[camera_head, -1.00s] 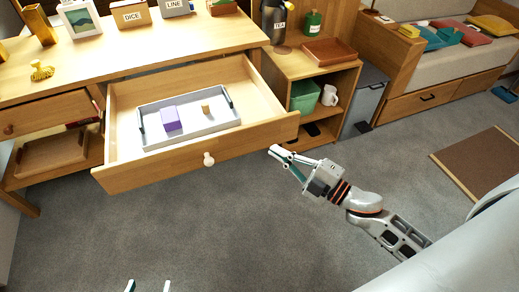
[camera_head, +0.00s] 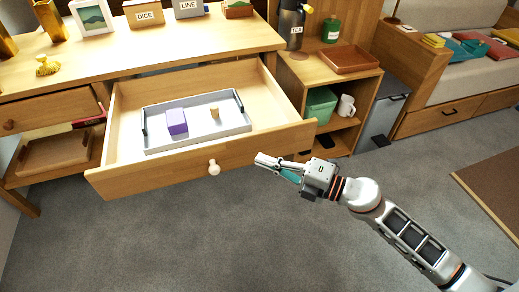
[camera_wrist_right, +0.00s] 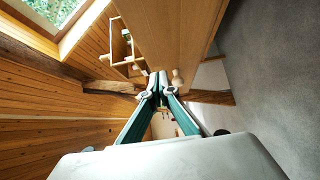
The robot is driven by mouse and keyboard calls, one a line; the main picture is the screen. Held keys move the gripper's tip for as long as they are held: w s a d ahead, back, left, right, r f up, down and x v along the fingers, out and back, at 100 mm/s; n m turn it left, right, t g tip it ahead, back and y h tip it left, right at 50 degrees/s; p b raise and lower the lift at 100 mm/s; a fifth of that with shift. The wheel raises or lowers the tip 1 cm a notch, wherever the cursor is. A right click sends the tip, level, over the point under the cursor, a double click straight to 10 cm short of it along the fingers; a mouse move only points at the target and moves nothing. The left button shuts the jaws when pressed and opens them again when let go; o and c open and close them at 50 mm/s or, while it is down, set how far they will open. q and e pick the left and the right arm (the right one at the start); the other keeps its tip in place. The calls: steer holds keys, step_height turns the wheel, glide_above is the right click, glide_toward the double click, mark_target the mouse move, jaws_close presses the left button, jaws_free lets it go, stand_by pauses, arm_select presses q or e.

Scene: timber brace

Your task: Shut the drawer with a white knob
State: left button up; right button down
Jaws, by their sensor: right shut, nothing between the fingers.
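The drawer (camera_head: 240,149) with the white knob (camera_head: 214,168) stands pulled out from the desk. Inside it lies a grey tray (camera_head: 197,142) holding a purple block (camera_head: 176,121) and a small tan piece (camera_head: 215,112). My right gripper (camera_head: 259,160) is shut and empty, in front of the drawer front and to the right of the knob. In the right wrist view the closed fingertips (camera_wrist_right: 162,82) point along the wooden drawer front (camera_wrist_right: 175,35), with the pale knob (camera_wrist_right: 178,78) close by. Whether they touch the front cannot be told. My left gripper is out of view.
A shut drawer with a brown knob (camera_head: 9,125) is at the left of the desk (camera_head: 150,50). A shelf unit (camera_head: 366,88) with a brown tray (camera_head: 347,55), a green box (camera_head: 320,104) and a mug stands at the right. The grey floor (camera_head: 190,240) in front is clear.

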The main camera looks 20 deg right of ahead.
mark_target(246, 145)
steer(key=w, duration=0.3)
steer(key=shift+w+a+f+b, duration=0.2)
steer(key=shift+a+b, duration=0.05)
steer(key=shift+b, duration=0.15)
steer(key=shift+w+r, duration=0.1)
steer(key=shift+w, duration=0.3)
steer(key=shift+w+r, duration=0.1)
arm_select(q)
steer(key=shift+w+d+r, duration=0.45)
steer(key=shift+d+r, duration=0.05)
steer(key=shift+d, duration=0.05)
arm_select(e)
steer(key=shift+w, duration=0.1)
